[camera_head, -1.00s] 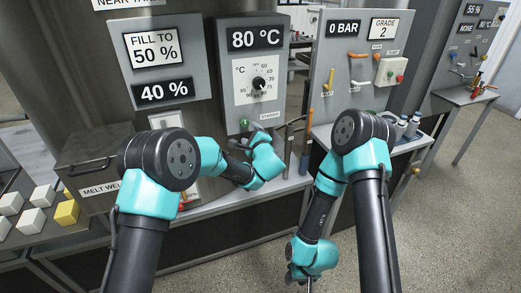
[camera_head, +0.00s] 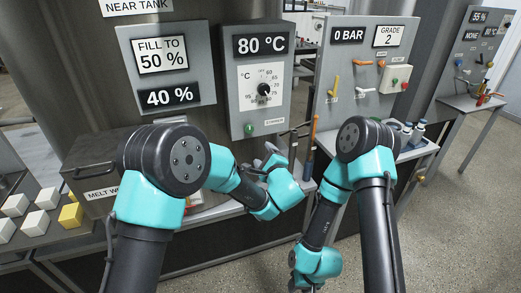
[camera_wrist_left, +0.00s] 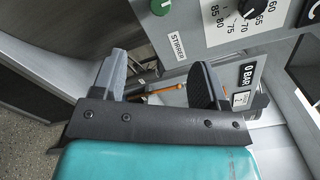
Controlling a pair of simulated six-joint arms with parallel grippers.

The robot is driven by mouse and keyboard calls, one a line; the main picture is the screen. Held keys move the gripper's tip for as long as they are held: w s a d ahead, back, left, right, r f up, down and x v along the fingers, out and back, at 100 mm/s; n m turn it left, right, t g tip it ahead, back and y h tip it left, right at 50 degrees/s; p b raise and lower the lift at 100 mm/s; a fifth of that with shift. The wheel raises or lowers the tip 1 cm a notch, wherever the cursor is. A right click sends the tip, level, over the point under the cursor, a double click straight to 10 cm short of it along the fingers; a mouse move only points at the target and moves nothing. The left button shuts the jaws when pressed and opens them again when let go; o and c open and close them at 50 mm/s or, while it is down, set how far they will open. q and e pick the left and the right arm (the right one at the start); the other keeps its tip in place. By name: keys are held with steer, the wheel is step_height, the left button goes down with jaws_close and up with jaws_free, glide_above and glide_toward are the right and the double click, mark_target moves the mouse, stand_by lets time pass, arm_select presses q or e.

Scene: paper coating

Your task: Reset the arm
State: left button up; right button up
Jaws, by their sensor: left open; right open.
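My left arm comes in from the left, and its gripper (camera_head: 274,156) is below the 80 °C panel (camera_head: 259,75). In the left wrist view my open left gripper (camera_wrist_left: 160,82) has its two dark fingers wide apart with nothing held between them. The green stirrer knob (camera_wrist_left: 160,7) shows above it, apart from the fingers. My right arm bends downward, and its gripper (camera_head: 306,287) is at the bottom edge, mostly cut off by the frame and by its own wrist.
A melt box (camera_head: 97,165) and several pale blocks (camera_head: 47,197) are at the left. A pressure panel (camera_head: 364,75) with levers stands right of the dial. Upright tools (camera_head: 311,140) and small bottles (camera_head: 418,130) stand on the ledge. Floor at the right is clear.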

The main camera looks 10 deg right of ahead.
arm_select(q)
steer(key=s+a+f+n+g+y, duration=0.1)
steer(key=s+a+f+n+g, duration=0.2)
steer(key=a+f+g, duration=0.65)
steer(key=s+a+f+n+g+y, duration=0.25)
steer(key=a+f+g, duration=0.25)
steer(key=a+f, duration=0.95)
steer(key=s+a+f+n+g+h, duration=0.1)
steer(key=s+a+f+n+h, duration=0.2)
steer(key=s+a+n, duration=0.2)
steer(key=s+a+f+n+h, duration=0.3)
steer(key=s+n, duration=0.5)
steer(key=s, duration=0.3)
steer(key=s+a+f+n+g+h, duration=0.1)
steer(key=s+a+f+n+h, duration=0.2)
steer(key=s+a+n, duration=0.3)
steer(key=shift+s+a+f+g, duration=0.35)
steer(key=shift+s+a+f, duration=0.5)
steer(key=shift+s+a, duration=0.3)
